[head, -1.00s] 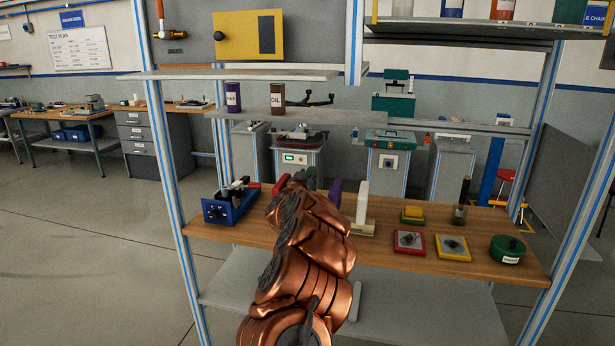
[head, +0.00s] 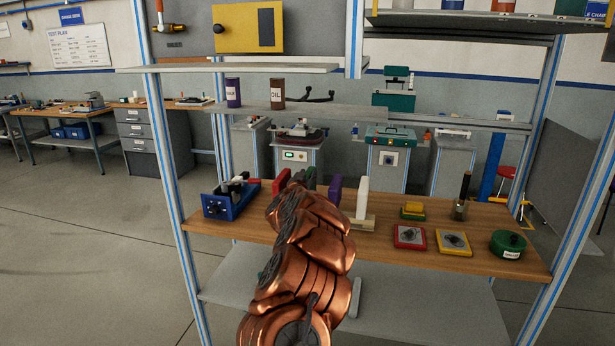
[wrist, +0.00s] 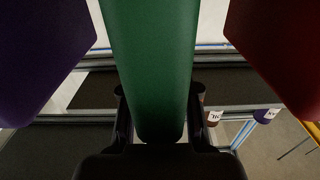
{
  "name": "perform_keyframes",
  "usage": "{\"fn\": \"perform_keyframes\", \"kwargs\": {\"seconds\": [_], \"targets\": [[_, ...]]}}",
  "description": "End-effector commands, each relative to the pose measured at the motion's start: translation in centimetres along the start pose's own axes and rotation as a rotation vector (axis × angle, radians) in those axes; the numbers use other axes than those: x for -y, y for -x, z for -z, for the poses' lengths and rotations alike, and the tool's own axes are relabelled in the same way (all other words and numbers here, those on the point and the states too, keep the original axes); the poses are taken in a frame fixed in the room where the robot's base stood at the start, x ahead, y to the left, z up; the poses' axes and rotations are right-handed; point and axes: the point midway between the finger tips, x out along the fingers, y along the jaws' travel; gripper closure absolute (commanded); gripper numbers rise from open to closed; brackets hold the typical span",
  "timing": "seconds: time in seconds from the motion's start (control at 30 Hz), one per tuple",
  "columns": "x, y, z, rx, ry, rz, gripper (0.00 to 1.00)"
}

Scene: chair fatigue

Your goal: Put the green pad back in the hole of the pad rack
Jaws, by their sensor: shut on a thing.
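The green pad (wrist: 150,60) is in the middle of the wrist view, upright between the two dark fingers of my gripper (wrist: 160,125), which is shut on its end. In the head view only a bit of the green pad (head: 310,175) shows past my arm. A purple pad (wrist: 40,60) and a red pad (wrist: 275,55) stand on either side of it, with gaps between. In the head view the red pad (head: 281,181) is left and the purple pad (head: 335,189) right. My arm hides the rack and its hole, so I cannot tell whether the green pad is in it.
A white upright block (head: 362,198) stands on a cream base right of the pads. A blue fixture (head: 228,202) is on the bench's left. Red and yellow trays (head: 409,237) and a green tin (head: 508,245) are on the right. A grey shelf (head: 330,112) runs above.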

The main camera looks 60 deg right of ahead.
Motion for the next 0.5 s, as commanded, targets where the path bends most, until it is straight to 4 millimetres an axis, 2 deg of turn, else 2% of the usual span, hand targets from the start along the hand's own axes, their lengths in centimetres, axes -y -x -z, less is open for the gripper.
{"fn": "perform_keyframes", "kwargs": {"seconds": [0.5], "targets": [[-0.01,-0.02,-0.99,-0.002,0.001,0.000,1.00]]}}
